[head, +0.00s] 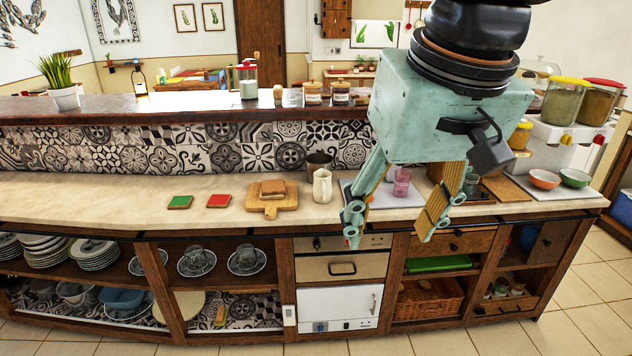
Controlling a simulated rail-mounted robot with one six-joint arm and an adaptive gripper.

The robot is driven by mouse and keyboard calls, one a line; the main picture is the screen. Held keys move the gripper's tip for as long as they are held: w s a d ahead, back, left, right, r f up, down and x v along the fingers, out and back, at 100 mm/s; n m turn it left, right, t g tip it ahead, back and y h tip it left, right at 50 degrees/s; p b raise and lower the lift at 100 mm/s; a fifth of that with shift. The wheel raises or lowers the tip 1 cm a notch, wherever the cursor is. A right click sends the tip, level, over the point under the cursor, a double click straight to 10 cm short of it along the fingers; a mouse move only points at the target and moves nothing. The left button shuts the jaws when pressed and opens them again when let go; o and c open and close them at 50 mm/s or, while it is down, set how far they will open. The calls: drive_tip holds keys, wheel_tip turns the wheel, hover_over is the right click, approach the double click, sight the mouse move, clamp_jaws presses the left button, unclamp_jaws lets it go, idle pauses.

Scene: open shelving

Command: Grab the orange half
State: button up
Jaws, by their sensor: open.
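My gripper (390,230) hangs in front of the counter at the right of the middle, large in the head view. Its two fingers point down and are spread wide apart, with nothing between them. The counter (120,195) runs across the view behind my gripper.
Left of my gripper are a white pitcher (322,186), a wooden board (272,206) with bread-like slices, and red (219,201) and green (180,202) squares. Right are orange (545,179) and green (575,178) bowls. The counter's far left is clear.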

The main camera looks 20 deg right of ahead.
drive_tip(key=w+d+r+m+g+p, duration=0.1)
drive_tip(key=w+d+r+m+p, duration=0.25)
drive_tip(key=w, duration=1.45)
drive_tip(key=w+d+m+g+p, duration=0.1)
drive_tip(key=w+d+m+p, duration=0.35)
drive_tip(key=w, duration=1.35)
drive_tip(key=w+d+f+m+p, duration=0.1)
drive_tip(key=w+d+f+p, duration=0.1)
drive_tip(key=w+d+f, duration=0.3)
drive_tip(key=w+d+f+m+p, duration=0.1)
drive_tip(key=w+d+f+p, duration=0.2)
drive_tip(key=w+d+f, duration=0.3)
drive_tip(key=w+d+f+m+g+h+p, duration=0.1)
drive_tip(key=w+d+f, duration=0.5)
drive_tip(key=w+f, duration=0.7)
drive_tip(key=shift+w+m+p, duration=0.5)
drive_tip(key=shift+w+p, duration=0.65)
drive_tip(key=shift+p, duration=0.1)
drive_tip(key=shift+d, duration=0.1)
drive_tip(key=shift+f, duration=0.1)
drive_tip(key=shift+w+d+f, duration=0.1)
drive_tip(key=shift+d+f, duration=0.05)
drive_tip(key=shift+f, duration=1.25)
drive_tip(key=shift+d+f, duration=0.2)
drive_tip(key=shift+f, duration=1.15)
drive_tip(key=shift+w+d+f, duration=0.1)
drive_tip(key=shift+d+f, duration=0.05)
drive_tip(key=shift+f, duration=1.25)
